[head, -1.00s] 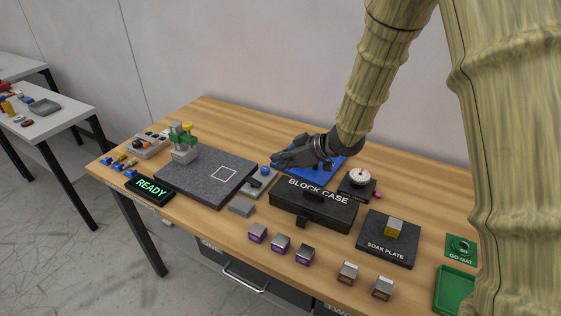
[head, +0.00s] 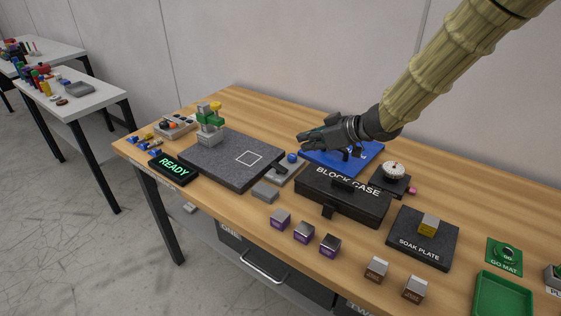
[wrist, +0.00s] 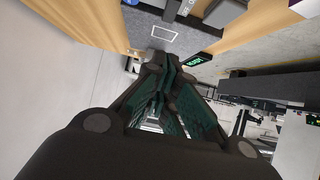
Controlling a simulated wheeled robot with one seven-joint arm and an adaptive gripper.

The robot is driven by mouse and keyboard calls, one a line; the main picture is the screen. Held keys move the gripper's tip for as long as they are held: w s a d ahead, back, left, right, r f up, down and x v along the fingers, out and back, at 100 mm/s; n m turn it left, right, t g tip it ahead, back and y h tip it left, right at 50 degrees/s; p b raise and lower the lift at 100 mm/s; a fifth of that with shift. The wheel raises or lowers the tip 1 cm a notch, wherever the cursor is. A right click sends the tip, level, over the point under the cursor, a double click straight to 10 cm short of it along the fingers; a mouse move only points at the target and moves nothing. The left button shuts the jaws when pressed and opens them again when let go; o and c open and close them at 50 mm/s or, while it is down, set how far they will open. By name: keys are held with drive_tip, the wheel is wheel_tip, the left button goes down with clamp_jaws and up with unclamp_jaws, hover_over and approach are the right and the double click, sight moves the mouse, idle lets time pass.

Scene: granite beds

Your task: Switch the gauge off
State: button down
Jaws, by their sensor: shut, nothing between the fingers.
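A grey granite bed (head: 215,165) with a white square outline lies on the left of the bench. A grey stand with green and yellow parts (head: 210,125) stands at its back left corner. A black display reading READY in green (head: 173,169) is at the bed's front left; it also shows in the wrist view (wrist: 196,61). A grey switch plate with a black lever and a blue knob (head: 284,170) is at the bed's right. Which part is the gauge's switch I cannot tell. My gripper (head: 303,141) is shut and empty, above the bench behind the switch plate.
The black block case (head: 343,208) and a blue plate (head: 365,157) are right of the switch plate. A white-topped dial (head: 393,171), the soak plate (head: 412,252) and several small blocks (head: 304,231) fill the right and front. A grey block (head: 265,192) lies near the bed.

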idle(0.3)
hover_over(281, 166)
drive_tip(key=s, duration=0.1)
drive_tip(key=f, duration=0.5)
drive_tip(key=shift+s+d+f, duration=0.1)
drive_tip(key=shift+d, duration=0.25)
drive_tip(key=f, duration=0.3)
drive_tip(key=shift+w+a+p, duration=0.3)
drive_tip(key=shift+w+a, duration=0.05)
drive_tip(key=shift+a+f, duration=0.1)
drive_tip(key=shift+f, duration=0.5)
drive_tip(key=shift+w+r+p, duration=0.15)
drive_tip(key=shift+p, duration=0.65)
